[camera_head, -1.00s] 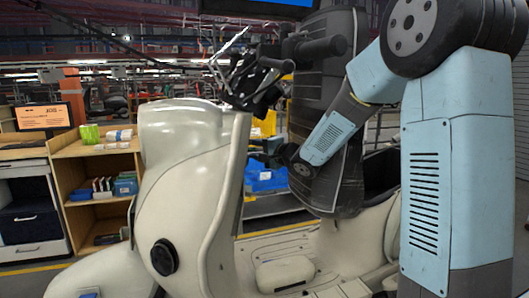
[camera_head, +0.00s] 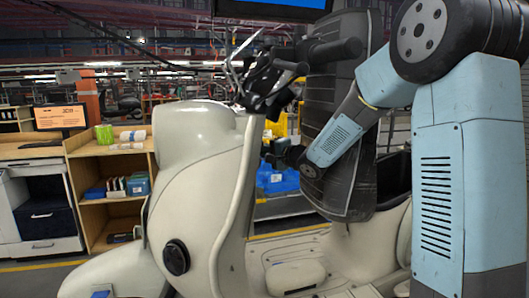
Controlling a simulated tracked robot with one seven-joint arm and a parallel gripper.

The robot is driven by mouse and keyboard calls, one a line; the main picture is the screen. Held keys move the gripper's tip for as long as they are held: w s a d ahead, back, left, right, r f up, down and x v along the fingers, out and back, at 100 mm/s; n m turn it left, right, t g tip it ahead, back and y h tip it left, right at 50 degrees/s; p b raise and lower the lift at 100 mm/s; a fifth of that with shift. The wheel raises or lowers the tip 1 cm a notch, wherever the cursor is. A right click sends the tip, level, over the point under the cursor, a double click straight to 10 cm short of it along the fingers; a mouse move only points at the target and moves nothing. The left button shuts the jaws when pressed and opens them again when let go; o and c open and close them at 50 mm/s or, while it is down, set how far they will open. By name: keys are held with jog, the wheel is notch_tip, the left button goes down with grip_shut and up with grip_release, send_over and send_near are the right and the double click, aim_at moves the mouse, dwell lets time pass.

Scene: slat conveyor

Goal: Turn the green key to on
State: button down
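A cream scooter (camera_head: 205,190) stands in front of me in the head view, with its handlebar (camera_head: 265,75) at the top of the front shield. My arm reaches from the right. My dark gripper (camera_head: 276,150) is small and partly hidden, pointing left just behind the rear edge of the shield, below the handlebar. I cannot tell whether it touches the scooter or whether its fingers are open or shut. No green key can be made out; the inner face of the shield is mostly turned away from view.
A wooden shelf (camera_head: 75,196) with a green item (camera_head: 104,133) and small boxes stands at the left, beside a monitor (camera_head: 60,117). Blue bins (camera_head: 280,180) stand behind the scooter. A dark padded column (camera_head: 343,110) rises behind my forearm.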

jog(key=c, duration=1.7)
grip_release()
grip_shut()
jog(key=shift+h, duration=0.3)
jog(key=shift+f+m+g+h, duration=0.2)
jog(key=shift+m+g+h, duration=0.45)
jog(key=shift+g, duration=0.25)
jog(key=o, duration=0.6)
grip_release()
jog(key=shift+o, duration=0.2)
